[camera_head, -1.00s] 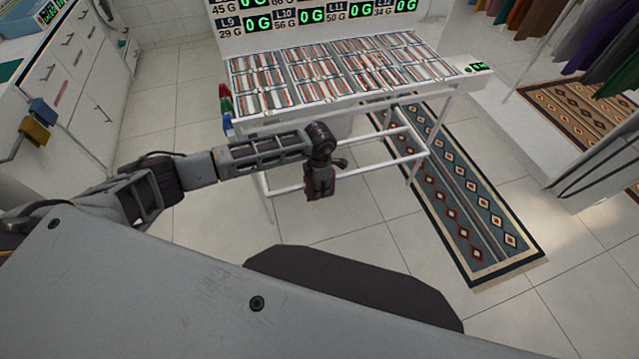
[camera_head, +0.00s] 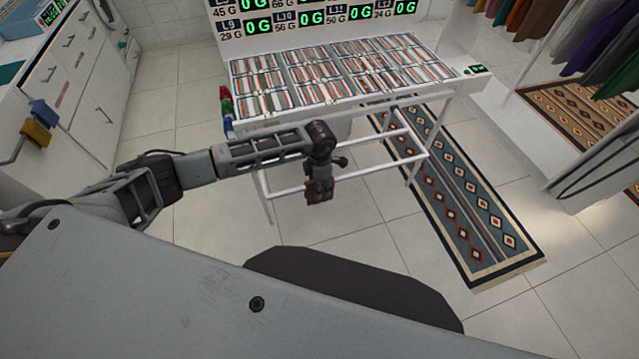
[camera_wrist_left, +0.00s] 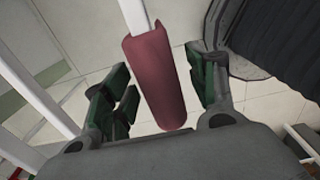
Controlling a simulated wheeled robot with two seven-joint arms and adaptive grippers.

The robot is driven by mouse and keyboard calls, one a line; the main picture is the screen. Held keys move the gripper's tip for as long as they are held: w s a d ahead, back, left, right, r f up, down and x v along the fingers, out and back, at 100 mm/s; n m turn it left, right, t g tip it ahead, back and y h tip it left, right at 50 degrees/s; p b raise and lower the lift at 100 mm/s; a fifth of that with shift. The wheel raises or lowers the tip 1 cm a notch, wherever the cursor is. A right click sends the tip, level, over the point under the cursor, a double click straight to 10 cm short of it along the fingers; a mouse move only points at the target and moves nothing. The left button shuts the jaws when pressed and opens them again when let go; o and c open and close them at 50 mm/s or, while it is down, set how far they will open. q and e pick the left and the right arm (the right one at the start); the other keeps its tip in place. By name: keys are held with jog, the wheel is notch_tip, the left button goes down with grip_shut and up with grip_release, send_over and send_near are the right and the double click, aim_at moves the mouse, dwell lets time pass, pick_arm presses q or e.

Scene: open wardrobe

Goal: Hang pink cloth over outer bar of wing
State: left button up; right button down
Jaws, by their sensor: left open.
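The pink cloth (camera_wrist_left: 157,78), a dull dark pink, wraps around the end of a white bar (camera_wrist_left: 133,15) in the left wrist view. It lies between the two spread fingers of my left gripper (camera_wrist_left: 160,95), with a visible gap on each side. In the head view the cloth (camera_head: 319,190) shows as a small reddish patch below my left gripper (camera_head: 321,172), in front of the white table frame. The gripper hides part of the cloth and bar there. My right gripper is not in view.
A white table (camera_head: 345,105) with several compartments of striped packets stands behind the gripper. A patterned rug (camera_head: 470,215) lies at right. Clothes hang (camera_head: 590,40) at the upper right. A white drawer cabinet (camera_head: 75,75) stands at left. Tiled floor is clear between.

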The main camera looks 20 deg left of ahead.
pick_arm(q)
jog(key=shift+r, duration=6)
